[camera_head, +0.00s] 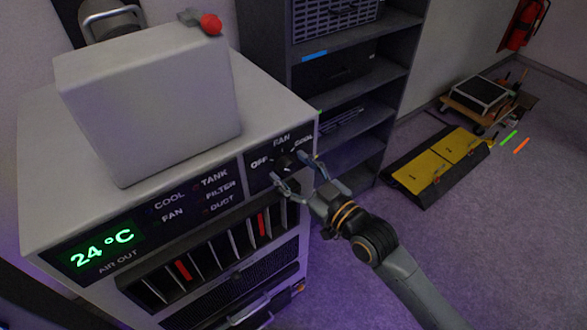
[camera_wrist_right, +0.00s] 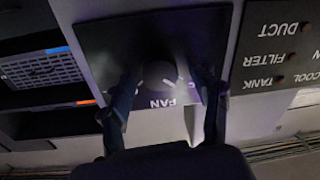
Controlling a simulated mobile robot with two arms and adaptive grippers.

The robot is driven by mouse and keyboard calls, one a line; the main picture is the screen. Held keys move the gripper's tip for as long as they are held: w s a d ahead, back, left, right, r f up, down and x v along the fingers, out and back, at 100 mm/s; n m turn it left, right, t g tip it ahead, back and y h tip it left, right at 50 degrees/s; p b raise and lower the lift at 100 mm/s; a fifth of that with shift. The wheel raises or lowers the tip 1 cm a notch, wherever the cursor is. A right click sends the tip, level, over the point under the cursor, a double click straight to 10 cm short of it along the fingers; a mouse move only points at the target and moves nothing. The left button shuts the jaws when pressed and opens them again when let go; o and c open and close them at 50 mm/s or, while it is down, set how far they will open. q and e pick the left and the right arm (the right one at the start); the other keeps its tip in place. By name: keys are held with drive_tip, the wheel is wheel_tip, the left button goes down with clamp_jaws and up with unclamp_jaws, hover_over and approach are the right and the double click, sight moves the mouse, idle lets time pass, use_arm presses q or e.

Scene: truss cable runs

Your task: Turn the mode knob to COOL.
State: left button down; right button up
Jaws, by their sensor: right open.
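The mode knob (camera_head: 287,161) is a dark round knob on the black panel at the right end of the cooling unit's front, with OFF, FAN and COOL printed around it. In the right wrist view the knob (camera_wrist_right: 157,76) shows upside down, with FAN printed below it. A pale mark on it appears on the FAN side; its exact pointing is hard to tell. My right gripper (camera_head: 300,172) is open in front of the panel, one finger on either side of the knob. In the wrist view its fingers (camera_wrist_right: 167,88) stand apart from the knob. My left gripper is not in view.
The cooling unit (camera_head: 40,195) shows a green 24 °C display (camera_head: 100,248) and vent slats below. A pale box-shaped part (camera_head: 150,100) and a red knob (camera_head: 210,24) are on top. A dark shelf (camera_head: 355,92) stands behind. Yellow-black ramps (camera_head: 440,160) lie on the floor.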

drive_tip(key=c, duration=1.2)
drive_tip(key=shift+o, duration=0.2)
drive_tip(key=shift+m, duration=0.3)
drive_tip(key=m+p, duration=0.1)
drive_tip(key=m, duration=0.2)
drive_tip(key=shift+m, duration=0.3)
drive_tip(key=m+p, duration=0.1)
drive_tip(key=m, duration=0.4)
drive_tip(key=shift+d+f+m+t, duration=0.1)
drive_tip(key=shift+m+t, duration=0.2)
drive_tip(key=m, duration=0.5)
drive_tip(key=shift+f+m+t+p, duration=0.1)
drive_tip(key=shift+m+t+p, duration=0.2)
drive_tip(key=shift+m, duration=0.1)
drive_tip(key=m, duration=0.5)
drive_tip(key=shift+h+p, duration=0.35)
drive_tip(key=shift+h, duration=0.05)
drive_tip(key=shift+m, duration=0.3)
